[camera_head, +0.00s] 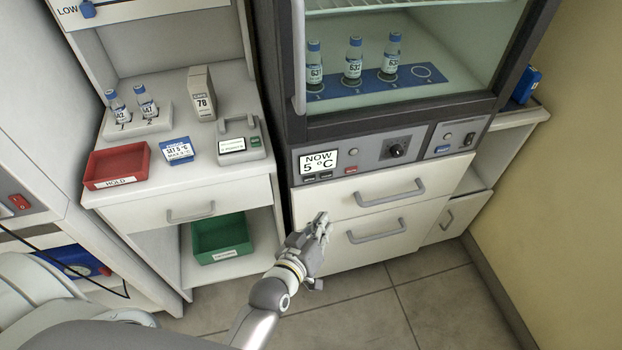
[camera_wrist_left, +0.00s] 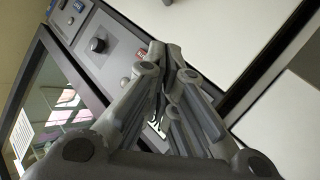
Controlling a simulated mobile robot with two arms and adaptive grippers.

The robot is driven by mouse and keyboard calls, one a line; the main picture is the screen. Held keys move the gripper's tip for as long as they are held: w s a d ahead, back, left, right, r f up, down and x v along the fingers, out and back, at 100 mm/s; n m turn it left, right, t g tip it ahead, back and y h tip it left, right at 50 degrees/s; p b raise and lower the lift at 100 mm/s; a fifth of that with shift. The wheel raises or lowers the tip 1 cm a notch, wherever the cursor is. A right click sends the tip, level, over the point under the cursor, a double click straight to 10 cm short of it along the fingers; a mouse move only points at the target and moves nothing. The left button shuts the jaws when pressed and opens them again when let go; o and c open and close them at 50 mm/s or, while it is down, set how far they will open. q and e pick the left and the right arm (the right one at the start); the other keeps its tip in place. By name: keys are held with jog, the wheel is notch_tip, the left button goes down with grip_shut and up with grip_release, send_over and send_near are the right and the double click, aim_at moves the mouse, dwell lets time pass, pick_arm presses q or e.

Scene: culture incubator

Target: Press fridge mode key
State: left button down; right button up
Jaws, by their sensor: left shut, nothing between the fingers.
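The fridge's control panel (camera_head: 370,155) runs below its glass door. It has a display (camera_head: 319,161) reading "NOW 5 °C", two small dark keys (camera_head: 317,178) under it, a red key (camera_head: 351,169) and a black knob (camera_head: 395,148). A separate section at right has a blue key (camera_head: 441,149) and a dark switch (camera_head: 469,138). I cannot read which key is the mode key. My left gripper (camera_head: 323,219) is shut and empty, below the panel in front of the drawers.
Two drawers (camera_head: 390,190) with bar handles lie behind my left gripper. The left bench holds a red tray (camera_head: 118,166), vials, a blue card (camera_head: 176,150) and a small device (camera_head: 239,142). A green bin (camera_head: 221,237) sits on the shelf below. The floor is clear at right.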

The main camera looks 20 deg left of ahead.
aim_at(309, 179)
pick_arm(q)
jog(key=w+a+b, duration=0.2)
jog(key=w+a, duration=0.3)
jog(key=w, duration=0.2)
jog(key=shift+w, duration=0.15)
dwell(0.3)
dwell(1.3)
jog(key=shift+w+a, duration=0.25)
jog(key=shift+w, duration=0.1)
